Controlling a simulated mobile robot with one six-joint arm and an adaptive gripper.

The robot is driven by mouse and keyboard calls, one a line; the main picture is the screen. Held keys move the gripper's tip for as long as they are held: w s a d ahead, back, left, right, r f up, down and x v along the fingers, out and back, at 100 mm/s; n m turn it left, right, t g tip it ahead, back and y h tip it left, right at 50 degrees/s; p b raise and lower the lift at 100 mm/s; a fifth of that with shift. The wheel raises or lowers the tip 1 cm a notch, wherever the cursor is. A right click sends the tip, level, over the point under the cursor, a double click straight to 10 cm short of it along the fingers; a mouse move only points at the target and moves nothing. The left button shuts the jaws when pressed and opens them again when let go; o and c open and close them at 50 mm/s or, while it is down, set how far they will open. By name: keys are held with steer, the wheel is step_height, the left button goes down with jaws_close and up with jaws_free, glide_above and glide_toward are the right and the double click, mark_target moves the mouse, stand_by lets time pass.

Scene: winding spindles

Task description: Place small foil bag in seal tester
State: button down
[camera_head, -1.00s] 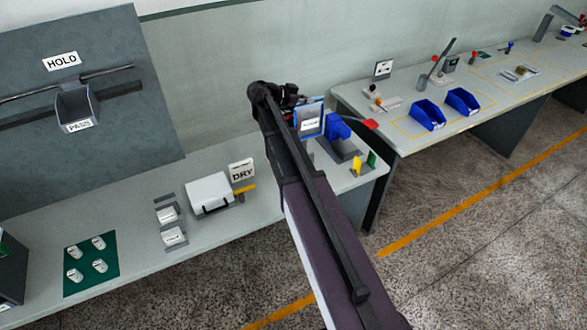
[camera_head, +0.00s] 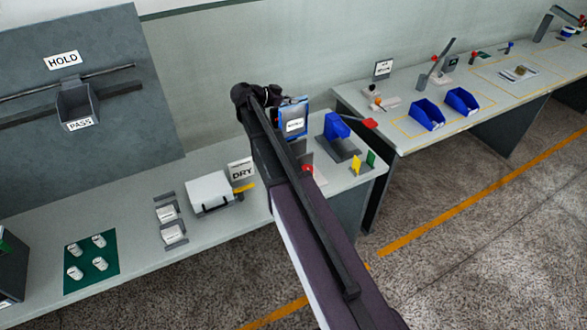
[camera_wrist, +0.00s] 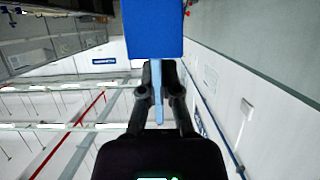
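My gripper (camera_wrist: 157,88) is at the top of my raised arm, above the back of the near bench. In the wrist view its fingers are closed on a narrow pale-blue strip, and a blue flat panel lies just beyond. In the head view this is a blue bag (camera_head: 293,116) with a white label, held upright. I take it for the foil bag; its label is too small to read. A blue device (camera_head: 337,128) on a grey base stands to its right, clear of it. I cannot tell whether this is the seal tester.
A white case (camera_head: 208,192) stands by a DRY sign (camera_head: 241,169). Left are grey holders with white packets (camera_head: 173,235) and a green mat (camera_head: 92,286) with white cups. A red lever (camera_head: 370,123) and yellow and green flags (camera_head: 357,165) are near the bench's right end.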

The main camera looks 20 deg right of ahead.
mark_target(293, 138)
steer(key=shift+s+d, duration=0.1)
steer(key=shift+d+r+p, duration=0.1)
steer(key=shift+r+p, duration=0.55)
steer(key=shift+f, duration=0.15)
step_height(293, 138, down, 14)
steer(key=b, duration=1.4)
steer(key=shift+f+b, duration=1.95)
steer(key=shift+b, duration=0.15)
steer(key=shift+f, duration=0.1)
